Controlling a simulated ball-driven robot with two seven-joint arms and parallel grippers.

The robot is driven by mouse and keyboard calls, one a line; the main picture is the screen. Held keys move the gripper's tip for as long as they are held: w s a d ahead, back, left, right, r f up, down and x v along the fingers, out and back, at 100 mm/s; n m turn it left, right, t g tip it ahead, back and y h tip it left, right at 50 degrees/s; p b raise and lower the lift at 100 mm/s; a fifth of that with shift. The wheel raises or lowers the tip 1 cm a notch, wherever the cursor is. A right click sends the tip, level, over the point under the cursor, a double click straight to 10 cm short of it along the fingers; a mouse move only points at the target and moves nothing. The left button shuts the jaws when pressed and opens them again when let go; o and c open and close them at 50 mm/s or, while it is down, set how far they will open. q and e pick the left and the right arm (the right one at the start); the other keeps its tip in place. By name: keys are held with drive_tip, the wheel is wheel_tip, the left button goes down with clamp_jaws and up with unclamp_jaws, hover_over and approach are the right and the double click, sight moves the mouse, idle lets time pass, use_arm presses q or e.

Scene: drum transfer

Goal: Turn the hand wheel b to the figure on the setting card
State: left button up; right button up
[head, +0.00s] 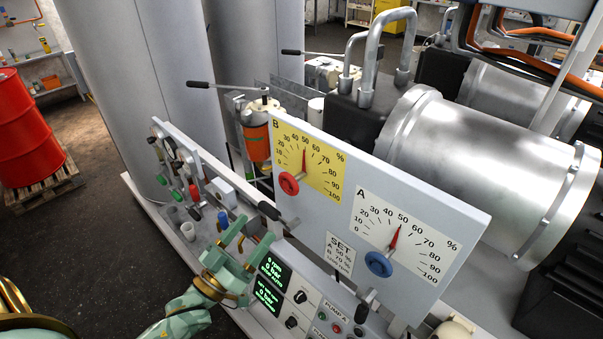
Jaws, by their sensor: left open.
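The red hand wheel b (289,184) sits at the lower left of the yellow B dial (325,176), whose red pointer (303,158) stands near 50. The setting card (340,254) is on the same grey panel, between the dials; it reads SET, with small lines for A and B whose figures I cannot read surely. My left gripper (256,228) is open and empty, below and left of the red wheel and apart from it. My right gripper is not in view.
The white A dial (402,238) has a blue wheel (378,264), its pointer near 50. A black-handled lever (270,211) juts out between my left gripper and the red wheel. A green-lit display (268,285) and knobs lie below. A red drum (25,130) stands on a pallet at left.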

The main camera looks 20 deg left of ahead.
use_arm(q)
drive_tip(key=p, duration=0.2)
approach(293, 177)
drive_tip(key=w+a+f, duration=0.1)
drive_tip(key=w, duration=0.1)
drive_tip(key=x, duration=0.2)
drive_tip(key=p+x, duration=0.1)
drive_tip(key=x, duration=0.5)
drive_tip(key=shift+w+d+f+p, duration=0.1)
drive_tip(key=shift+w+f+p, duration=0.05)
drive_tip(key=shift+w+p, duration=0.2)
drive_tip(key=shift+w+d, duration=0.2)
drive_tip(key=shift+w, duration=0.35)
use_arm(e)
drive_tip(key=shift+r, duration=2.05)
use_arm(q)
drive_tip(key=c, duration=0.8)
drive_tip(key=shift+c, duration=0.9)
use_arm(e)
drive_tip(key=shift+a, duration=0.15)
